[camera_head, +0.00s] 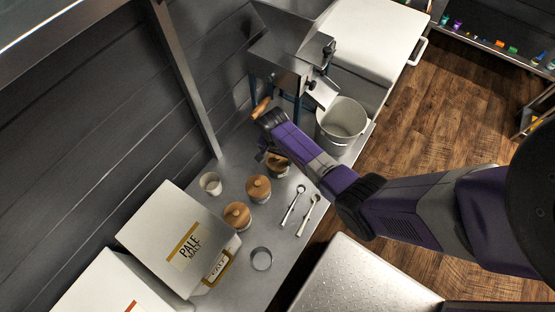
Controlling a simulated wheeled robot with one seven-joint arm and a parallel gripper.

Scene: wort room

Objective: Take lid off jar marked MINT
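Three squat jars with round wooden knobbed lids stand in a row on the grey metal bench (225,270): a near jar (238,216), a middle jar (258,188) and a far jar (278,165). All three lids appear seated. No label reading MINT can be made out on any jar, so I cannot tell which is the mint one. My gripper (265,154) is at the upper left side of the far jar, partly hidden by my purple arm. My arm covers part of that jar. I cannot tell whether the fingers are open or touch the lid.
A small cup (210,183) stands left of the jars, and two spoons (293,204) lie to their right. A metal ring (261,258) and a white PALE MALT box (165,240) are nearer. A metal mill (285,65) and a bucket (343,120) stand behind.

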